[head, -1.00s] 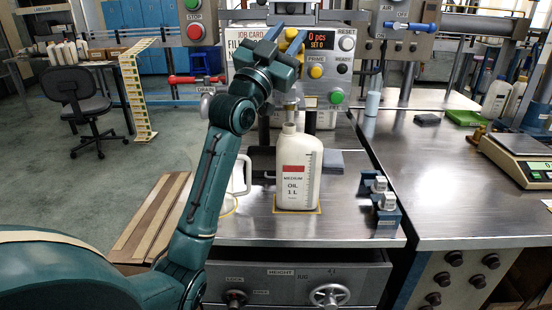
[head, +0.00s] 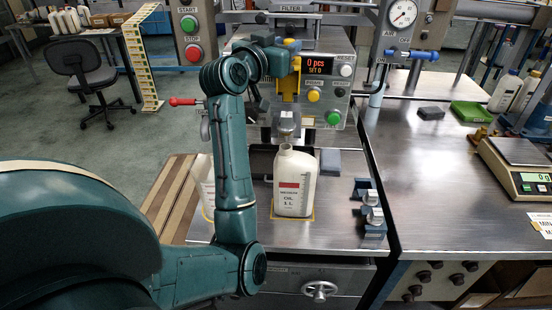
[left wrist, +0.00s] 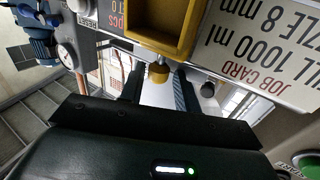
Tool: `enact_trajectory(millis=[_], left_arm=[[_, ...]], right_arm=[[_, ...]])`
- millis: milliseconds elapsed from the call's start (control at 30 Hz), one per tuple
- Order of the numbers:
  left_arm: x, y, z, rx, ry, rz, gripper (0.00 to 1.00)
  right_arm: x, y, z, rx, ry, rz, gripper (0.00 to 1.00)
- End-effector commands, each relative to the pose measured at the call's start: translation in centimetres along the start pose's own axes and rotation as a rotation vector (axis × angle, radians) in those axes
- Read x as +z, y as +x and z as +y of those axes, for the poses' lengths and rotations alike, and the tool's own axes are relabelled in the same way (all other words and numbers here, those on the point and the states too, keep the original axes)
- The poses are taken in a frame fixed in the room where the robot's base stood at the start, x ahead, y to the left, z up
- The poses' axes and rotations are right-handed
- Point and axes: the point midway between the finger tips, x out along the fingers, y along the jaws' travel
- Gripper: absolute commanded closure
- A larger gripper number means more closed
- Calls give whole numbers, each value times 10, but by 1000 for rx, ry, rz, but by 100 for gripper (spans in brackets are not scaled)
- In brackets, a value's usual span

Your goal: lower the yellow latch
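The yellow latch (head: 288,84) is on the front of the filling machine, left of the red "0 pcs" display. In the left wrist view its yellow frame (left wrist: 188,48) is large at the top, with a round yellow knob (left wrist: 158,72) beside it. My left gripper (left wrist: 158,92) is open, its two dark fingers apart on either side of the knob's line. I cannot tell whether they touch it. In the head view my left wrist hides much of this gripper and part of the machine's front. My right gripper is in neither view.
A white oil bottle (head: 295,182) stands upright below the nozzle (head: 287,124). A white jug (head: 203,185) is partly behind my left arm. A red-handled valve (head: 184,101) sticks out left. Blue clamps (head: 372,215) sit at the bench's right. The right bench has clear room.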

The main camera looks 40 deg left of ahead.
Motion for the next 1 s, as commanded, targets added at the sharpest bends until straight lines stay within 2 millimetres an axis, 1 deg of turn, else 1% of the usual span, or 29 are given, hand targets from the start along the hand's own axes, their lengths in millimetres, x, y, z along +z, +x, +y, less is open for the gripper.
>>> enact_trajectory(millis=[33,100,633,733,1000], left_arm=[[3,-12,-1,-3,5,5,68],[4,-27,0,-3,7,6,68],[2,-133,0,-2,8,9,68],[23,-128,9,13,13,-58,68],[74,-126,27,36,35,-207,68]], right_arm=[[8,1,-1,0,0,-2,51],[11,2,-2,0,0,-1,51],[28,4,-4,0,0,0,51],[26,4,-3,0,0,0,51],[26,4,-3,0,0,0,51]])
